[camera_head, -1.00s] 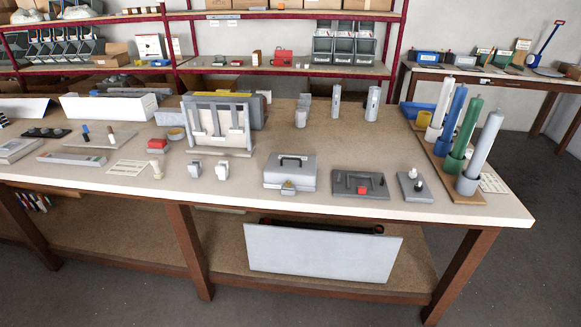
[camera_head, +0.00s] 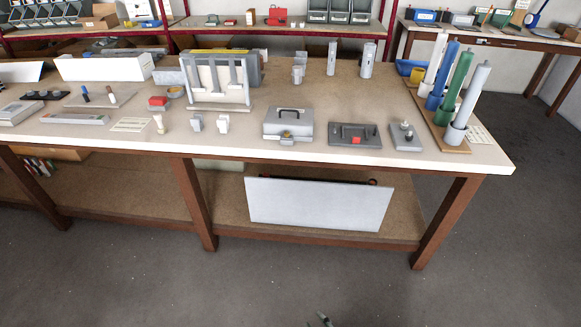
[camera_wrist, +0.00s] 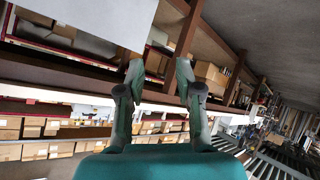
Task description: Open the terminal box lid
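A grey box with a dark handle on top, which looks like the terminal box (camera_head: 288,125), stands near the front edge of the workbench in the head view. Its lid is down, and a small brass-coloured latch (camera_head: 286,136) shows on its front. My gripper (camera_wrist: 160,78) is in the wrist view with its two fingers apart and nothing between them. In the head view only a small tip of my gripper (camera_head: 322,318) shows at the bottom edge, low in front of the bench and well away from the box. The box is not recognisable in the wrist view.
The workbench (camera_head: 250,151) also holds a dark grey plate with a red part (camera_head: 354,135), a small grey block (camera_head: 405,137), coloured tubes in holders (camera_head: 466,97) and a panel rack (camera_head: 219,80). A white panel (camera_head: 318,203) leans below. The floor in front is clear.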

